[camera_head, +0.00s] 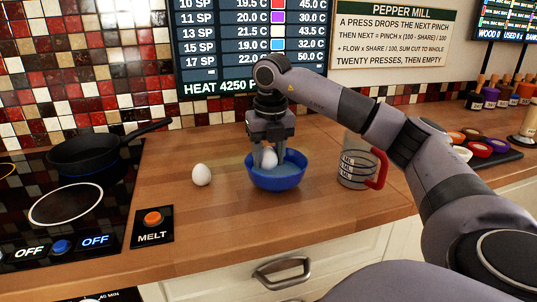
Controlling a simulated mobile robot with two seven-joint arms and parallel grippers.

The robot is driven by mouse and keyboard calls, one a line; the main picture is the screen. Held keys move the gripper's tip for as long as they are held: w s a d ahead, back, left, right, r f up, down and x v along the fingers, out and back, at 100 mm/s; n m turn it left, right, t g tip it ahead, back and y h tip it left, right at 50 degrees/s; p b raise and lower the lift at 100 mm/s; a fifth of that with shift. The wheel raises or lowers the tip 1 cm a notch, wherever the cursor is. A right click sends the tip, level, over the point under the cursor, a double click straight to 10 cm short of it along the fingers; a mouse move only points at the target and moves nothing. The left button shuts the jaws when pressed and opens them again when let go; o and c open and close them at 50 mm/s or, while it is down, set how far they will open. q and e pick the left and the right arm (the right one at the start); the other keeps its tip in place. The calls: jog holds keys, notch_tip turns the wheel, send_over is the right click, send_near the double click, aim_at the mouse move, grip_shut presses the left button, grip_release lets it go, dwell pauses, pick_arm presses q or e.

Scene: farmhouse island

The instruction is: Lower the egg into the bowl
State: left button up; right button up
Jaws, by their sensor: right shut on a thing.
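A blue bowl (275,181) stands on the wooden counter and seems to hold a light blue liquid. My right gripper (269,160) points down over the bowl, shut on a white egg (269,158). The egg is at the bowl's opening, partly hidden by the fingers; I cannot tell whether it touches the contents. A second white egg (202,175) rests on the counter left of the bowl. My left gripper is not in view.
A measuring jug (354,170) with a red handle stands right of the bowl, close to my right arm. A black pan (88,152) sits on the hob at left. An orange MELT button (153,219) is near the front edge.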

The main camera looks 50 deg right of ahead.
aim_at(269, 149)
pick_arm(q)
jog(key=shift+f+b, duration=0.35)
pick_arm(e)
jog(key=shift+f, duration=0.55)
jog(key=o, duration=1.1)
jog(key=shift+o, duration=0.2)
jog(key=shift+r, duration=0.35)
jog(key=r, duration=0.5)
jog(key=shift+s+a+r+p, duration=0.25)
jog(key=shift+s+p, duration=0.05)
jog(key=shift+p, duration=0.05)
jog(key=shift+s+r, duration=0.1)
jog(key=shift+r, duration=0.35)
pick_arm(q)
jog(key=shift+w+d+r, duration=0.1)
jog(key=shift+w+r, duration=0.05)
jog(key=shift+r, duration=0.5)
